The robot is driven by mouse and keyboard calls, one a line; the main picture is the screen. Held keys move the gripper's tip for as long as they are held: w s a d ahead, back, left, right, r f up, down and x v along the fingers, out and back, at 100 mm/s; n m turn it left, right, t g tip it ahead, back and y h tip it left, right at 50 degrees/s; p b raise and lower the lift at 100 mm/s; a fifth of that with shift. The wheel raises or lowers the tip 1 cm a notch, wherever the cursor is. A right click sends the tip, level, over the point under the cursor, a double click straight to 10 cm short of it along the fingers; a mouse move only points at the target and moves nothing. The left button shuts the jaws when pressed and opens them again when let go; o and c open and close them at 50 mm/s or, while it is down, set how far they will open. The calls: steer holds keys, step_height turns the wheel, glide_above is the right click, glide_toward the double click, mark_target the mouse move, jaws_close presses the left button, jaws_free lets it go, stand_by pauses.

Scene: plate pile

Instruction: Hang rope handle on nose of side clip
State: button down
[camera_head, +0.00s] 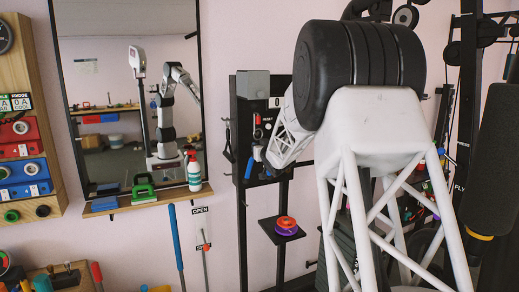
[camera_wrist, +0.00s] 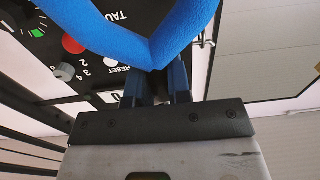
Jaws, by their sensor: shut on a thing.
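The blue rope handle (camera_wrist: 110,25) is bent into a V in the wrist view, and its bend sits between the fingers of my gripper (camera_wrist: 157,82). My gripper is shut on it. In the head view a short blue length of the handle (camera_head: 249,167) shows just left of my gripper (camera_head: 258,156), in front of the black panel post. A small metal hook-like clip (camera_wrist: 207,42) stands out from the panel's edge in the wrist view, right of the handle and apart from it. In the head view small dark clips (camera_head: 228,131) show on the post's left side. Their noses are too small to make out.
The black panel (camera_wrist: 85,62) carries knobs and a red button close behind the handle. A small shelf with stacked coloured rings (camera_head: 286,225) stands below my gripper. A mirror (camera_head: 130,100) with a ledge holding a spray bottle (camera_head: 194,172) is at left.

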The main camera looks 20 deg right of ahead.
steer(key=shift+w+f, duration=0.3)
steer(key=shift+w, duration=0.3)
steer(key=shift+w+f, duration=0.25)
steer(key=shift+w, duration=0.35)
stand_by(0.3)
steer(key=c, duration=1)
jaws_free()
steer(key=shift+f, duration=0.1)
steer(key=shift+s, duration=3.85)
steer(key=shift+d, duration=0.1)
